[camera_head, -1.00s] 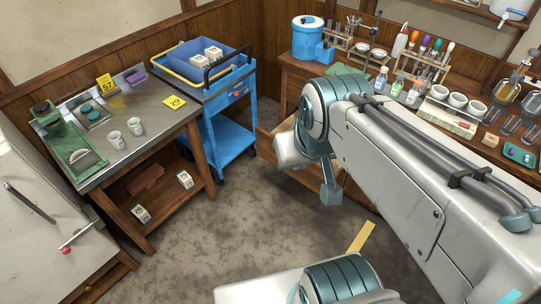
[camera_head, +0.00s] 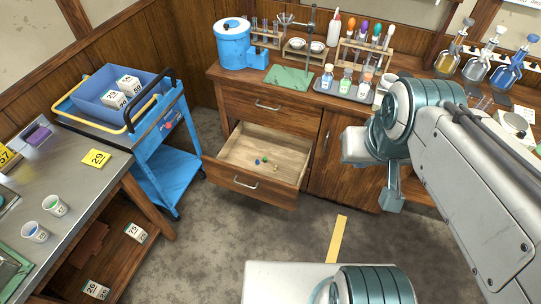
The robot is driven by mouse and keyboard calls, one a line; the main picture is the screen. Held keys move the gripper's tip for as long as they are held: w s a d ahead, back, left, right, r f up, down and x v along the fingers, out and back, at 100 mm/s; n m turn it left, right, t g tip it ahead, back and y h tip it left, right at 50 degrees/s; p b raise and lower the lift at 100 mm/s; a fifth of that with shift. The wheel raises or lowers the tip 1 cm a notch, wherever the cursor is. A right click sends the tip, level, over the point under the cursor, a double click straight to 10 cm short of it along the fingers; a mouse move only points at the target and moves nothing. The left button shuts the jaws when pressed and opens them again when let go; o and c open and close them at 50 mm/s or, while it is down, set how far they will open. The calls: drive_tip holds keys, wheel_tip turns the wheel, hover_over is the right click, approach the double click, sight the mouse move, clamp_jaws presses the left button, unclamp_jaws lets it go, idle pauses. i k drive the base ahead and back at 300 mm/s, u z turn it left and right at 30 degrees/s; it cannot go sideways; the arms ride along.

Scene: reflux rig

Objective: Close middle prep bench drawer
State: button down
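The wooden prep bench (camera_head: 316,150) stands along the back wall. One of its drawers (camera_head: 247,181) is pulled well out, below a shut top drawer (camera_head: 268,105). The open drawer has a light wooden inside and a metal handle on its front. A few small blue, green and tan items lie in it. Whether another drawer sits beneath it is hidden by its front. My arm fills the right side of the picture, with a joint to the right of the open drawer and apart from it in the picture. My gripper's fingers do not show.
A blue cart (camera_head: 163,160) with a bin (camera_head: 118,91) stands left of the drawer. A steel-topped table (camera_head: 84,190) is at the front left. Glassware, bottles and a green mat (camera_head: 289,78) crowd the bench top. Floor (camera_head: 225,240) before the drawer is clear, with a yellow strip (camera_head: 337,240).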

sight(235, 168)
drive_tip(key=z, duration=0.1)
drive_tip(key=i, duration=1.35)
drive_tip(key=u, duration=0.85)
